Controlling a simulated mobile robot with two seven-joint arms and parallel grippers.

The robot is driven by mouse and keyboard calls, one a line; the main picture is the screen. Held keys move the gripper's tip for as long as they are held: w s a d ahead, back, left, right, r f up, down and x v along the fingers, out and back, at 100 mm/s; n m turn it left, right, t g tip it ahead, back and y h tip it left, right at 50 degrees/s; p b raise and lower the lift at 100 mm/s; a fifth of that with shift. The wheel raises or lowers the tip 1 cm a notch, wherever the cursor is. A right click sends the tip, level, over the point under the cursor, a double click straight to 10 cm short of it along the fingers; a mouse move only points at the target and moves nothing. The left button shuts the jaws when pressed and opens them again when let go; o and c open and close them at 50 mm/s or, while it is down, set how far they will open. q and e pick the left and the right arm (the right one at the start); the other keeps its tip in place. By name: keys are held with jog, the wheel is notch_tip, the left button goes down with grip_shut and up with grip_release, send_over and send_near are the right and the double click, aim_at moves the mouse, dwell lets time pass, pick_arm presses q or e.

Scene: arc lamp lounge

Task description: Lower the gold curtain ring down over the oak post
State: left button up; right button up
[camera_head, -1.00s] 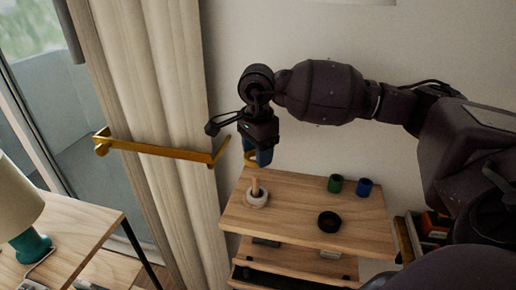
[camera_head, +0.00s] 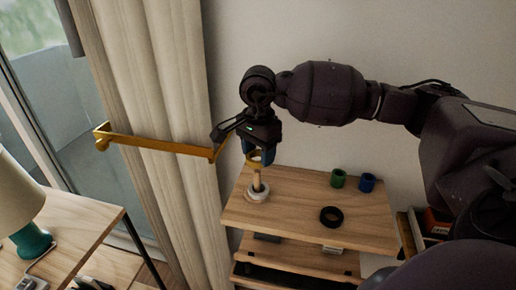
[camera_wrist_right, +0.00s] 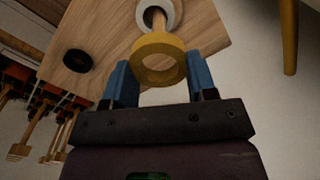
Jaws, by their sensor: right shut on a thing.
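The gold curtain ring (camera_wrist_right: 136,62) is held between the blue fingers of my right gripper (camera_head: 260,155). In the wrist view it lies between the fingertips (camera_wrist_right: 160,80), with its hole facing the camera. The oak post (camera_head: 257,181) stands upright on the wooden shelf top, with a pale round collar (camera_head: 251,197) around its foot. The ring is just above the post's top in the head view. In the wrist view the post (camera_wrist_right: 155,18) runs behind the ring's far rim, so I cannot tell whether its tip is inside the hole. My left gripper is out of view.
A gold curtain rail (camera_head: 160,146) and the curtain (camera_head: 165,80) are close on the left.

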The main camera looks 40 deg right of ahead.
jog(key=shift+f, duration=0.5)
jog(key=shift+f+b, duration=0.9)
jog(key=shift+f, duration=0.6)
jog(key=shift+f+b, duration=0.35)
jog(key=shift+f, duration=0.25)
jog(key=o, duration=1)
jog(key=shift+r, duration=0.1)
jog(key=shift+r+p, duration=0.3)
jog(key=shift+r, duration=5.05)
jog(key=shift+a, duration=0.1)
